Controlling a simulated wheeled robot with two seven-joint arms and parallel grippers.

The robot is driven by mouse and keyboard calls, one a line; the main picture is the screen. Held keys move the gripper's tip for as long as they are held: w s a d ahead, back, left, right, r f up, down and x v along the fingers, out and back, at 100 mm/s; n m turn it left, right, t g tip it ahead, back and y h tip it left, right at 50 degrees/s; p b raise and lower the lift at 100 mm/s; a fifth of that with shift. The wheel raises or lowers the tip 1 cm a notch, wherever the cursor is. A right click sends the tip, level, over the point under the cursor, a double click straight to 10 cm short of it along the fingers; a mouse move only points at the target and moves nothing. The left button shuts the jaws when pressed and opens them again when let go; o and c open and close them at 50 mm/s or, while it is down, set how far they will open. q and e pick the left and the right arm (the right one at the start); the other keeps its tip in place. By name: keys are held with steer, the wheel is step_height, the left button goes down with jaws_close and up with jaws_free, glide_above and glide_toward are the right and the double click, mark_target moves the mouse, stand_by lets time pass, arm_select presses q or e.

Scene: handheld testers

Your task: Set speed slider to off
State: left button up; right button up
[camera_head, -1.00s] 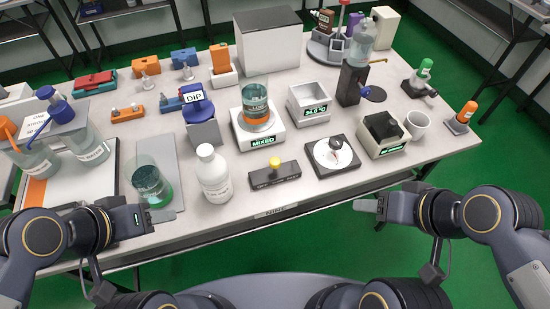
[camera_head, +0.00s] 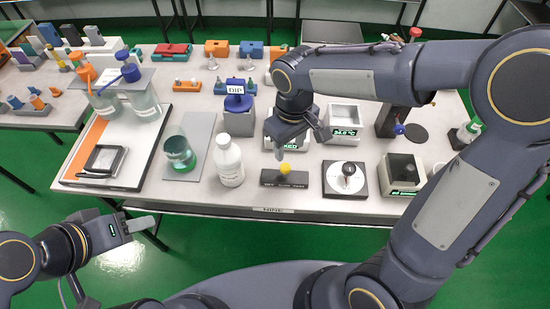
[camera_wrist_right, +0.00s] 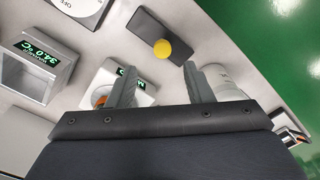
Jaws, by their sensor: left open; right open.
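The speed slider is a black rectangular box (camera_head: 298,181) near the front edge of the table, with small lettering too fine to read surely. Its yellow knob (camera_head: 284,168) stands near the middle of the box. In the right wrist view, the box (camera_wrist_right: 147,28) and yellow knob (camera_wrist_right: 162,50) lie beyond the fingertips. My right gripper (camera_head: 300,143) is open and empty, above the table just behind the slider, pointing down, apart from the knob. Its parted fingers show in the wrist view (camera_wrist_right: 163,82). My left gripper (camera_head: 138,224) is open, in front of the table at lower left.
A white bottle (camera_head: 229,165) stands left of the slider, and a white dial unit (camera_head: 345,190) stands right of it. Behind is a stirrer (camera_head: 272,143) reading "MIXED", partly hidden by my right arm. A green-liquid beaker (camera_head: 180,155) stands farther left.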

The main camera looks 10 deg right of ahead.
mark_target(285, 166)
steer(key=shift+w+a+f, duration=0.2)
steer(key=shift+a+f, duration=0.1)
steer(key=shift+a, duration=0.05)
step_height(285, 166, down, 8)
steer(key=shift+r+b, duration=0.2)
steer(key=shift+b, duration=0.15)
jaws_close()
